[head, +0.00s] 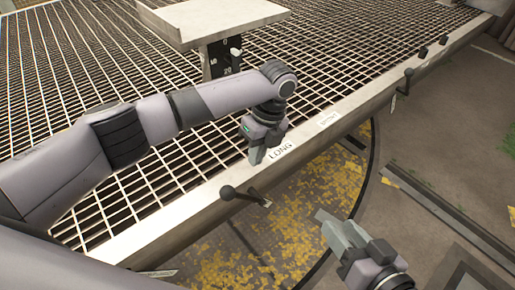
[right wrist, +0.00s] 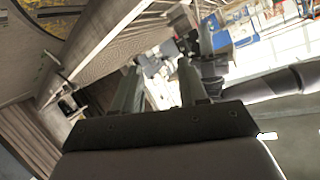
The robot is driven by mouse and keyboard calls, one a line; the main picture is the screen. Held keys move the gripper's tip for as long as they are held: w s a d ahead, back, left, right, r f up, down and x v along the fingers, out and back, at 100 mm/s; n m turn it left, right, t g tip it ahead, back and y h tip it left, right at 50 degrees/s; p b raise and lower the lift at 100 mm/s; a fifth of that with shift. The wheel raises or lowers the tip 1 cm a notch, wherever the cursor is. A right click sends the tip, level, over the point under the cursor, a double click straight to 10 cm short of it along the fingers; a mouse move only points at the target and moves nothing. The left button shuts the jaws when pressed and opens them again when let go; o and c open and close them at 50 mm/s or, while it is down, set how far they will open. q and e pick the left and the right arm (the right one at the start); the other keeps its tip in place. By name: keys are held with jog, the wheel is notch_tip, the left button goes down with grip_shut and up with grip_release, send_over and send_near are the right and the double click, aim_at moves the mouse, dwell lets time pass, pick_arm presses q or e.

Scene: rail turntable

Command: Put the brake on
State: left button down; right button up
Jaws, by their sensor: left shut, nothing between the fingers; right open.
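A lever with a black ball knob (head: 228,193) sticks out from the front edge beam of the grated deck, with a small tag beside it. A second black-knobbed lever (head: 408,73) stands further right along the same beam. I cannot tell which one is the brake. My left gripper (head: 256,157) is shut and empty, pointing down over the beam by the "LONG" label (head: 281,152), behind and right of the near lever and apart from it. My right gripper (head: 334,230) is open and empty, right of the near lever beyond the beam; its spread fingers show in the right wrist view (right wrist: 158,85).
A post (head: 218,62) with number markings and a pale knob carries a flat tray (head: 215,20) on the deck. Another label (head: 328,119) and small black blocks (head: 422,51) sit along the beam (head: 350,100). Yellow-flecked ground and a curved rail lie below.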

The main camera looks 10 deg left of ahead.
pick_arm(q)
jog(key=b, duration=0.1)
send_near(241, 195)
jog(key=w, duration=0.1)
jog(key=shift+s+a+f+b, duration=0.5)
jog(key=shift+s+a+f, duration=0.35)
jog(key=shift+s+f, duration=0.3)
pick_arm(e)
jog(key=shift+s+d+f+n+t, duration=0.15)
jog(key=shift+d+n+t, duration=0.15)
jog(key=shift+d+t, duration=0.25)
pick_arm(q)
jog(key=shift+r, duration=0.1)
